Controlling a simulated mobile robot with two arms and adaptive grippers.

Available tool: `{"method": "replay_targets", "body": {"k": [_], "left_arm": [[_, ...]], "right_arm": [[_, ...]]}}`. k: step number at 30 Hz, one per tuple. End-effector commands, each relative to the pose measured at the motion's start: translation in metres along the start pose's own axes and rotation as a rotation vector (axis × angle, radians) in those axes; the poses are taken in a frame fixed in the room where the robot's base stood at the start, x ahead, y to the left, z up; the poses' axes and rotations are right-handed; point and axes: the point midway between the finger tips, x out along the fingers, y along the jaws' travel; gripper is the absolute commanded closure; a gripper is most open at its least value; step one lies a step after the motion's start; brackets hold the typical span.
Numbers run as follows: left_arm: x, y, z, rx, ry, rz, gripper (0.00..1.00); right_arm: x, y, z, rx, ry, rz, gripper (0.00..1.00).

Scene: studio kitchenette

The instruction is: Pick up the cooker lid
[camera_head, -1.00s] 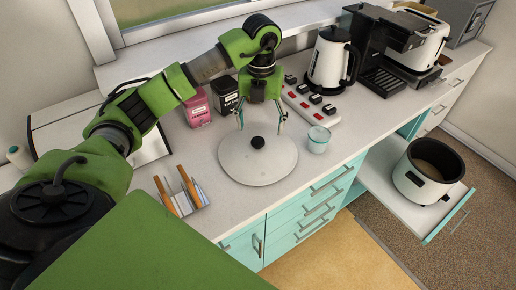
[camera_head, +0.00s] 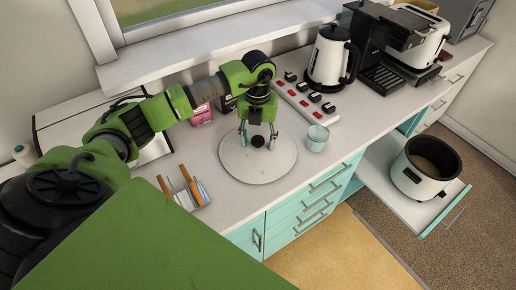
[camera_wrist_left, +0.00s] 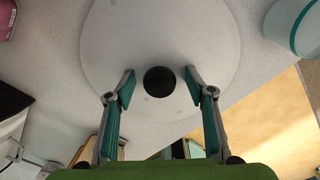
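The cooker lid (camera_head: 240,165) is a round, pale disc lying on the counter, with a black knob (camera_head: 258,141) at its middle. In the left wrist view the lid (camera_wrist_left: 160,35) fills the top centre and its knob (camera_wrist_left: 159,81) shows between the fingertips. My left gripper (camera_head: 258,139) is over the lid, fingers pointing down on both sides of the knob. It is open, with a gap between each fingertip (camera_wrist_left: 159,82) and the knob. The cooker pot (camera_head: 425,168) is white with a dark inside and stands open on the pulled-out shelf. My right gripper is not in view.
A small glass cup (camera_head: 317,138) stands close to the lid's right. A power strip (camera_head: 306,101) and a kettle (camera_head: 330,60) are behind it. A holder with wooden-handled utensils (camera_head: 190,194) stands at front left. Pink and black containers (camera_head: 201,114) are behind the arm.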

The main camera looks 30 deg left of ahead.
Motion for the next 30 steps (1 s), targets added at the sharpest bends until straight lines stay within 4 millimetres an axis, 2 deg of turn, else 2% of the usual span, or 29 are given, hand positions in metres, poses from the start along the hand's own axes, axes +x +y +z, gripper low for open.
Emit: {"method": "replay_targets", "body": {"k": [1, 3, 5, 14, 20, 24, 30], "left_arm": [[0.0, 0.0, 0.0, 0.0, 0.0, 0.0, 0.68], [0.0, 0.0, 0.0, 0.0, 0.001, 0.0, 0.86], [0.001, 0.0, -0.001, 0.0, 0.001, 0.0, 1.0], [0.001, 0.0, -0.001, 0.001, 0.003, 0.001, 1.0], [-0.007, 0.0, 0.0, 0.001, 0.001, 0.0, 1.0], [-0.03, -0.001, 0.0, 0.003, -0.005, -0.003, 1.0], [-0.078, -0.008, -0.04, 0.005, -0.008, -0.003, 1.0]], "right_arm": [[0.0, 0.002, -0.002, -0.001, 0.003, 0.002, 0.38], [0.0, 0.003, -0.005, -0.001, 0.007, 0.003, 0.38], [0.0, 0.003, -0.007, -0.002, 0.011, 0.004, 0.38], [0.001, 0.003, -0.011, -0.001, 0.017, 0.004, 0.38], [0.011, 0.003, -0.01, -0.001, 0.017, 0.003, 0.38], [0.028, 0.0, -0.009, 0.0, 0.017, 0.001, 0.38], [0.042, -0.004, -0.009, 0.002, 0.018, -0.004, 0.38]]}}
